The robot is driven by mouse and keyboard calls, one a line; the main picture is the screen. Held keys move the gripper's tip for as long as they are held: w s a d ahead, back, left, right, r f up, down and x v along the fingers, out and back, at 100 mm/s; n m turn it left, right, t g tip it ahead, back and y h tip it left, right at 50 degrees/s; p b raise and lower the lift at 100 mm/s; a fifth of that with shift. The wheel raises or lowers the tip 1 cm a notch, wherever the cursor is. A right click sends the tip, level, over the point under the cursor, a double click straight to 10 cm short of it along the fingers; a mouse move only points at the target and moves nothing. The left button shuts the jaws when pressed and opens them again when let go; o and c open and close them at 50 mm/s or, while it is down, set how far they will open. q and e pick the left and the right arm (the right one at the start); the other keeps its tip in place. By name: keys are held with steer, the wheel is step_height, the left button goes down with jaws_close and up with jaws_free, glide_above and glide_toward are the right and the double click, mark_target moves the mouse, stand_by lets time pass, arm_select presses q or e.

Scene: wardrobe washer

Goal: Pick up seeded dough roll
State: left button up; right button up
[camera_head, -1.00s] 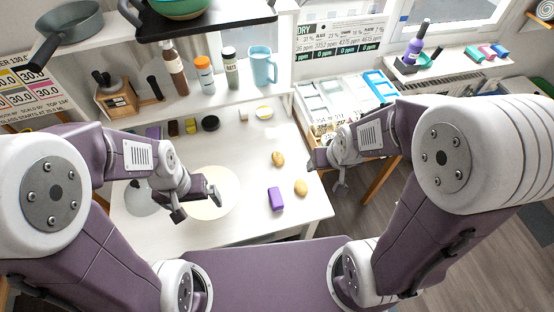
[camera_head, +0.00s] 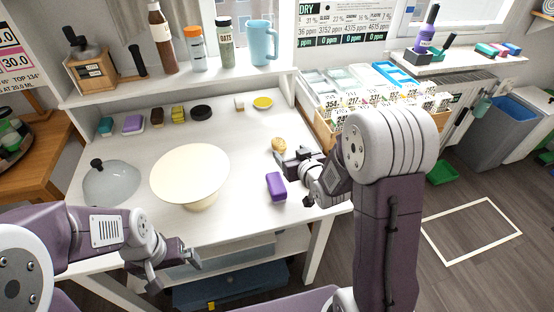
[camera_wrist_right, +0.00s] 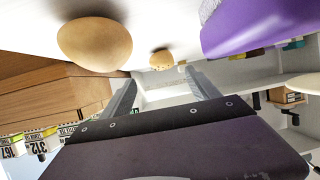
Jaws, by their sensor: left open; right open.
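A tan dough roll (camera_head: 279,145) lies on the white table just beyond my right gripper (camera_head: 284,161). In the right wrist view, a smooth-looking roll (camera_wrist_right: 94,43) is close by on the left. A smaller, farther roll (camera_wrist_right: 161,59) appears beyond the gap between my open fingers (camera_wrist_right: 161,80), with a speckled patch near it. Seeds are too small to confirm. In the head view only one roll shows clearly; the other seems hidden by my right arm. My right gripper is open and empty. My left gripper (camera_head: 176,270) is open and empty at the table's front left.
A cream round board (camera_head: 190,172) and a grey lid (camera_head: 111,184) are left. Bottles and a blue jug (camera_head: 262,43) stand on the shelf.

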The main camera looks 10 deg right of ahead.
mark_target(282, 147)
steer(key=shift+w+r, duration=0.1)
steer(key=shift+w, duration=0.05)
steer(key=x, duration=0.3)
steer(key=shift+w+a, duration=0.15)
steer(key=shift+w, duration=0.1)
steer(key=shift+w+f+b, duration=0.25)
steer(key=shift+f+b, duration=0.1)
steer(key=shift+b, duration=0.1)
steer(key=x, duration=0.4)
steer(key=shift+w+a+f+b, duration=0.2)
steer(key=shift+f+b, duration=0.05)
steer(key=shift+b, duration=0.15)
steer(key=shift+s+r, duration=0.1)
steer(key=c, duration=1.5)
